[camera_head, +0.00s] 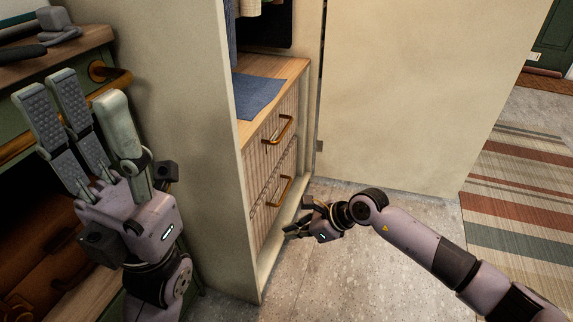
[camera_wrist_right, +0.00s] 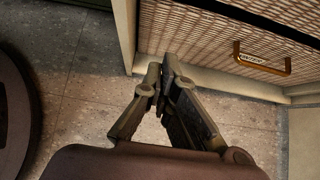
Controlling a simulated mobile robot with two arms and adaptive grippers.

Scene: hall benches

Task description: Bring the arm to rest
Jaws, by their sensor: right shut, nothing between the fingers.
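My right gripper (camera_head: 293,232) is low over the floor in front of the drawer cabinet, at the end of my right arm, which comes in from the lower right. In the right wrist view its fingertips (camera_wrist_right: 163,70) come together with nothing between them, close to the cabinet's bottom edge; I cannot tell whether they touch it. My left gripper (camera_head: 88,110) points up at the left of the head view. Its fingers are extended and apart, with no object seen between them.
The cabinet has two ribbed drawers (camera_head: 272,160) with bronze handles, both shut; one handle (camera_wrist_right: 262,62) shows in the wrist view. A blue cloth (camera_head: 257,95) lies on top. A wooden dresser (camera_head: 95,45) stands left. Open floor (camera_head: 330,275) lies below, and a striped rug (camera_head: 520,200) right.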

